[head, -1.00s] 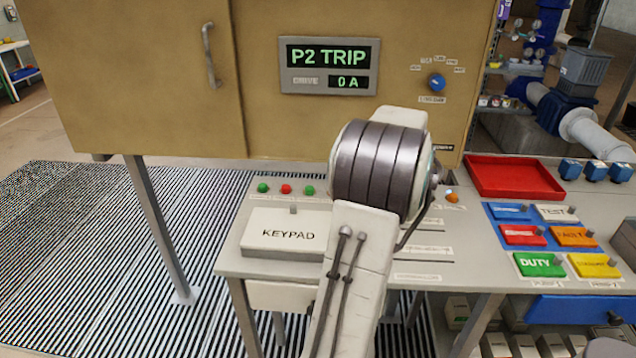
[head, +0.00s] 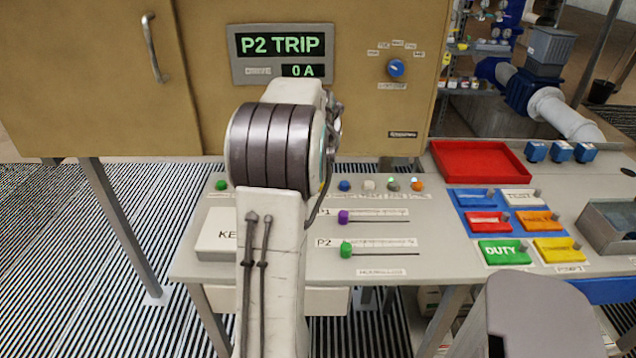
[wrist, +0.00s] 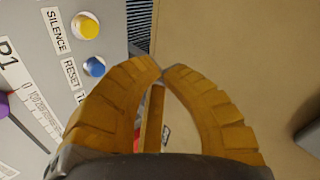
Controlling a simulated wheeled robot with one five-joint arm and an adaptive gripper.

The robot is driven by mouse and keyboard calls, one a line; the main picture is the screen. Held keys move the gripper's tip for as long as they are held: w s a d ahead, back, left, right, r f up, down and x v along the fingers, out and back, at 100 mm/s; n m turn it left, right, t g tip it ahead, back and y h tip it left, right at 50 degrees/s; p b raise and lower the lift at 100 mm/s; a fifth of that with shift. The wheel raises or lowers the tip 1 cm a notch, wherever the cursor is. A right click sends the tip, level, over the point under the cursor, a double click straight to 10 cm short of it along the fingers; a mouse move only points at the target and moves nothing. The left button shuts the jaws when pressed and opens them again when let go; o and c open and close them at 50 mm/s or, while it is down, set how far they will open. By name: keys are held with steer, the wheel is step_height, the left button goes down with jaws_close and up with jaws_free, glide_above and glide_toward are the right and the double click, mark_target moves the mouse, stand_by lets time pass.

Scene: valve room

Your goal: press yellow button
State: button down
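The yellow button (wrist: 85,26) shows at the upper left of the wrist view, round and beside a "SILENCE" label. A blue button (wrist: 94,67) by a "RESET" label is just below it and closer to my fingers. My gripper (wrist: 161,72) has ridged yellow-brown fingers whose tips meet, with nothing visible between them. In the wrist view the tips lie to the right of and below the yellow button, apart from it in the picture. In the head view my arm hides the gripper and the yellow button; the blue button (head: 344,185) shows just right of the arm.
White, grey and orange (head: 417,185) controls continue the row rightward. Purple and green (head: 346,249) slider knobs sit in front. The tan cabinet (head: 370,110) rises behind the console. A red tray (head: 482,162) and coloured plates are right.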

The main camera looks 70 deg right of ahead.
steer(key=shift+m, duration=0.5)
step_height(320, 180, down, 7)
steer(key=b, duration=0.2)
steer(key=shift+b, duration=0.4)
steer(key=shift+f+b, duration=0.85)
steer(key=shift+b, duration=0.35)
steer(key=shift+f+b, duration=1)
steer(key=shift+b, duration=0.05)
stand_by(1.6)
steer(key=shift+r, duration=0.15)
steer(key=shift+r+p, duration=0.65)
steer(key=shift+r, duration=0.15)
steer(key=shift+r, duration=0.1)
steer(key=shift+r+p, duration=1.8)
steer(key=shift+r, duration=0.6)
